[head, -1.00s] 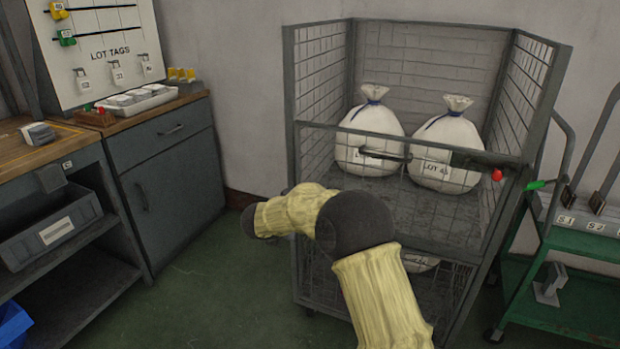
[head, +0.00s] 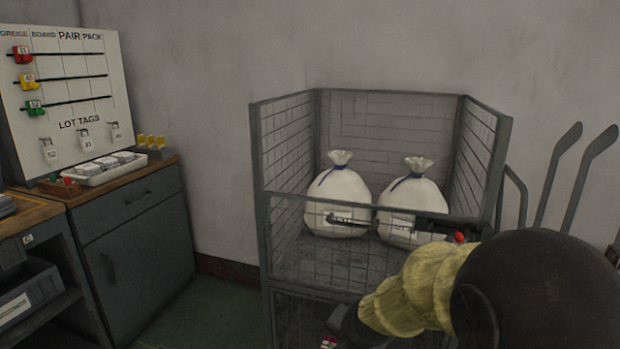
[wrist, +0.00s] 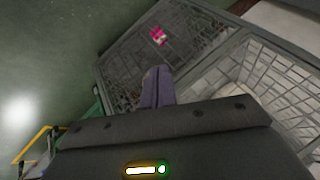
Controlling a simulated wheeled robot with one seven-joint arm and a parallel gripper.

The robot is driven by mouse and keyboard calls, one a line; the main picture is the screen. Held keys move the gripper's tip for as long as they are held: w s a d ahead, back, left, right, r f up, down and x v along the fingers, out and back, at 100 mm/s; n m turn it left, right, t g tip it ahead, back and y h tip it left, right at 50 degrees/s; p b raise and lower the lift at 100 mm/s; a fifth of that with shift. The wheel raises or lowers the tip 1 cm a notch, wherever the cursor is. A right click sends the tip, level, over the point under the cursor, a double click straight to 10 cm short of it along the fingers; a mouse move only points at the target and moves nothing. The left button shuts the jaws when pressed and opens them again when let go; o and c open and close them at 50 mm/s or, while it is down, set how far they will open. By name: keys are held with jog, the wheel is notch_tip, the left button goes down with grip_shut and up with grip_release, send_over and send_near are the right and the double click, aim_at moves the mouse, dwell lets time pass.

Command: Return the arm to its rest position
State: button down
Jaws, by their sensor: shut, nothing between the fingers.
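My arm reaches in from the lower right of the head view, with a yellow ribbed sleeve and a large dark joint close to the camera. Its dark far end is low in the picture, in front of the wire cage (head: 315,274); the fingers cannot be made out there. In the wrist view my gripper (wrist: 158,74) shows as dark fingers closed together, with nothing seen between them. The cage's mesh (wrist: 185,40) lies beyond the fingertips. I cannot tell the gap between them.
Two white tied bags (head: 338,200) (head: 410,208) stand in the cage behind its front gate. A red knob (head: 459,237) is on the gate. A grey cabinet (head: 135,245) and a lot-tag board (head: 68,90) are at left. Grey upright handles (head: 585,175) rise at right.

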jog(key=s+d+f+n+g+h, duration=0.1)
jog(key=s+d+n+g, duration=0.1)
jog(key=s+d+n, duration=0.35)
jog(key=s+d+f+n+g+h, duration=0.1)
jog(key=s+d+n+g, duration=0.1)
jog(key=s, duration=0.6)
jog(key=w+p+v, duration=0.2)
jog(key=p+v, duration=1)
jog(key=p, duration=0.1)
jog(key=w+r+p+v, duration=0.1)
jog(key=w+p+v, duration=0.2)
jog(key=p+v, duration=0.9)
jog(key=w+p+v, duration=0.2)
jog(key=p+v, duration=1.1)
jog(key=shift+d+r+p, duration=0.35)
jog(key=shift+d+r, duration=0.1)
jog(key=shift+d, duration=0.1)
